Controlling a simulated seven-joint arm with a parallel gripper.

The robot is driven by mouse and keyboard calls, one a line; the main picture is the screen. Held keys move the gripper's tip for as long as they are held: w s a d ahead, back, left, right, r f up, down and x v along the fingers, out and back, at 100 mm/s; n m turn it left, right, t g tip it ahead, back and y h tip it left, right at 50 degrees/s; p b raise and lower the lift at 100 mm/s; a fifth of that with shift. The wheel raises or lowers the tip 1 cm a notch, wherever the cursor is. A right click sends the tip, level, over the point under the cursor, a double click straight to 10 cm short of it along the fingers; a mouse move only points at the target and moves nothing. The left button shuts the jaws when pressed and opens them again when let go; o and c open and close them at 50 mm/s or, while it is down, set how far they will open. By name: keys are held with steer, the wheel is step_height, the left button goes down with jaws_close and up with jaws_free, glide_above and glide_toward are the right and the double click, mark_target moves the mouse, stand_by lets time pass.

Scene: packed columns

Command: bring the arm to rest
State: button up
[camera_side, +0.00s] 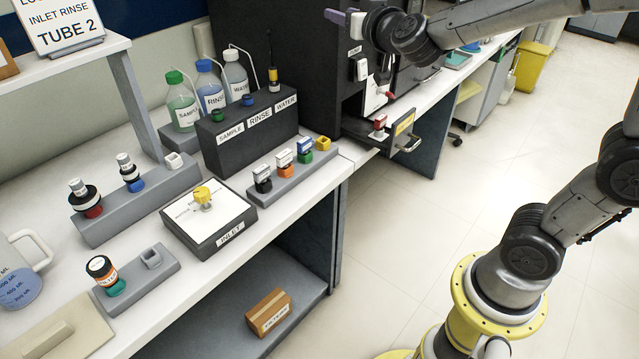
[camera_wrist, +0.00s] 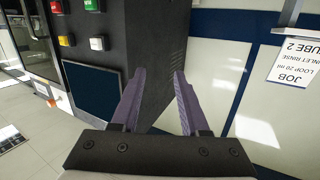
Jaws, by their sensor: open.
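My gripper (camera_side: 338,18) is raised at the top of the side view, in front of the tall dark instrument (camera_side: 310,70) and well above the bench. In the wrist view, its two purple fingers (camera_wrist: 159,76) stand apart with nothing between them. They point towards the instrument's dark side and the wall behind. In the side view my arm reaches in from the right, and part of the gripper is hard to make out against the instrument.
A drawer (camera_side: 402,130) stands out from the instrument. A JOB sign (camera_wrist: 296,62) shows at the wrist view's right.

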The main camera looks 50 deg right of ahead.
steer(key=s+a+n+y, duration=0.6)
steer(key=s+a+y, duration=0.3)
steer(key=s, duration=0.4)
steer(key=s+f+g+h, duration=0.1)
steer(key=s+f+g, duration=0.8)
steer(key=s+f, duration=0.5)
steer(key=shift+s, duration=0.6)
